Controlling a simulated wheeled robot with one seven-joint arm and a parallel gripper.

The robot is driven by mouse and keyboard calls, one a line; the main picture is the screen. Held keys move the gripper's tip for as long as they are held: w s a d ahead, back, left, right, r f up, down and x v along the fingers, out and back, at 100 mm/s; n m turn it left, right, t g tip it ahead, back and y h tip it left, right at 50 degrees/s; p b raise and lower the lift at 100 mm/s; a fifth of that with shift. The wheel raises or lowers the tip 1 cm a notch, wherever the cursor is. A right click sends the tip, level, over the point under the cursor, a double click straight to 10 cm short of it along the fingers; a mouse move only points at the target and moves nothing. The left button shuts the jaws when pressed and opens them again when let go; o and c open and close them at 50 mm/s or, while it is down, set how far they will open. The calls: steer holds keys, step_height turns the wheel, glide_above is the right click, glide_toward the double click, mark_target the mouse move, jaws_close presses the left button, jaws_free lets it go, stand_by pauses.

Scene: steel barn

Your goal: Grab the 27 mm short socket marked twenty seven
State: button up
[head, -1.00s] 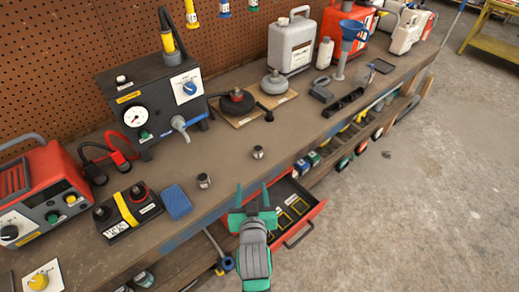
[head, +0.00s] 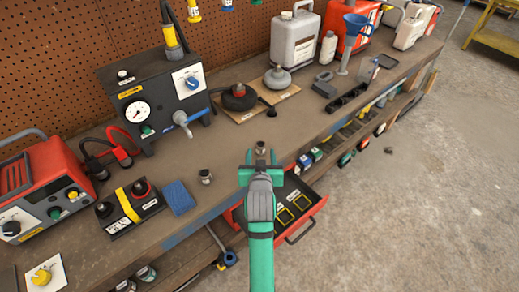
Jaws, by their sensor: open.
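Two small metal sockets stand on the workbench (head: 150,218). One socket (head: 261,147) is near the bench's front edge, straight beyond my gripper (head: 261,157). The other socket (head: 205,177) stands further left, beside the blue sponge. The markings on both are too small to read, so I cannot tell which is the twenty seven. My green gripper is open, with its two fingers pointing away from me. In the head view the right-hand socket shows between the fingertips. I cannot tell how high the fingers are above the bench. Nothing is seen held.
A blue sponge (head: 178,197) and a black box with a yellow strap (head: 130,207) lie to the left. A gauge unit (head: 155,105) stands behind. A small black part (head: 271,111) is beyond the right-hand socket. An open red drawer (head: 318,200) juts out below the bench edge.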

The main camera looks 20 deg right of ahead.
mark_target(261, 148)
steer(key=shift+x, duration=2.25)
steer(key=c, duration=1.2)
steer(key=shift+r, duration=0.15)
